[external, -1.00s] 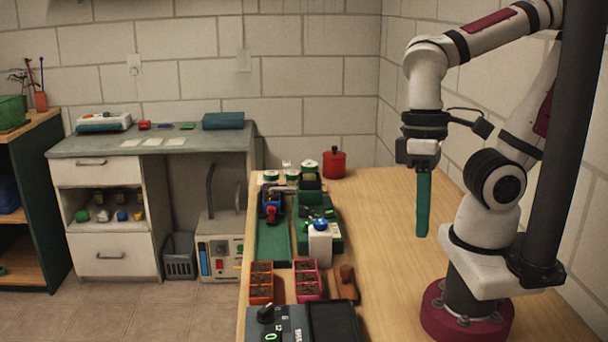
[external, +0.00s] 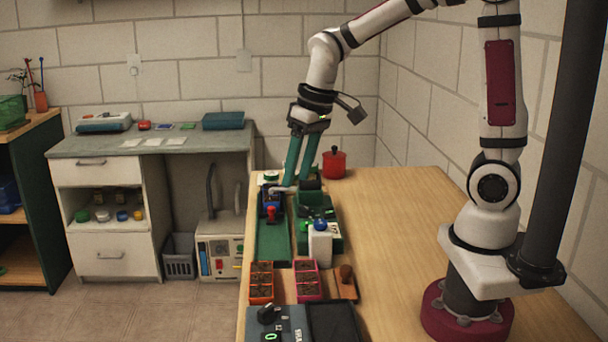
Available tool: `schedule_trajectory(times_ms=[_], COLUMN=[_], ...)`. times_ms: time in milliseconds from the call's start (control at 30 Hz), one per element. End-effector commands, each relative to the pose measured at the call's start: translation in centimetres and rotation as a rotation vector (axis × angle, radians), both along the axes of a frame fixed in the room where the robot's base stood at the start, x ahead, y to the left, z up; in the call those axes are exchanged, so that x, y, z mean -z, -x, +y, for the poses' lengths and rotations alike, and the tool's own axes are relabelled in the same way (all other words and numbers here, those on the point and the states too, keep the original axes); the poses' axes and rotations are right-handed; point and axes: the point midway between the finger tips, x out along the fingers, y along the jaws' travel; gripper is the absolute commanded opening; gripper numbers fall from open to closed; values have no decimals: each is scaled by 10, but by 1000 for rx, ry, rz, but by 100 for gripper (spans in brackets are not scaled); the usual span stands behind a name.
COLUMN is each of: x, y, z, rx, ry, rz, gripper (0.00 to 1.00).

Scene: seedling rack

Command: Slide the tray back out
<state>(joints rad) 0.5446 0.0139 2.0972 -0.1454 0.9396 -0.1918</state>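My gripper (external: 297,184) is over the far end of the wooden bench, its two long teal fingers apart and pointing down. Its fingertips are close above the dark green and blue equipment there; whether they touch anything cannot be told. A long green tray-like base (external: 273,240) runs along the bench's left edge, with a blue part carrying a red knob (external: 271,213) at its far end. An orange seedling tray (external: 261,283) and a pink seedling tray (external: 307,282) stand side by side nearer the camera. Which one the task means is not clear.
A white bottle with a blue cap (external: 320,247) stands right of the green base. A red pot (external: 334,163) is at the far back. A dark control box (external: 278,325) sits in front. The right part of the bench (external: 385,245) is clear.

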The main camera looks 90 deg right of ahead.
Motion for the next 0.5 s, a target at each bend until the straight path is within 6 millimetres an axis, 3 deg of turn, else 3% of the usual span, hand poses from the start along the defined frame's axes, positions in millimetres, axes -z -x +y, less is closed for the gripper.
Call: schedule_trajectory(times_ms=[33,100,200,300,400,500], x=[11,23,36,39,42,58], y=[-10,-13,-7,-4,-5,-10], z=[-55,-123,-180,-199,-199,-203], rx=[54,96,133,141,139,140], ry=[41,109,171,194,195,191], rz=[-18,-45,-61,-65,-66,-64], gripper=[57,57,57,57,57,57])
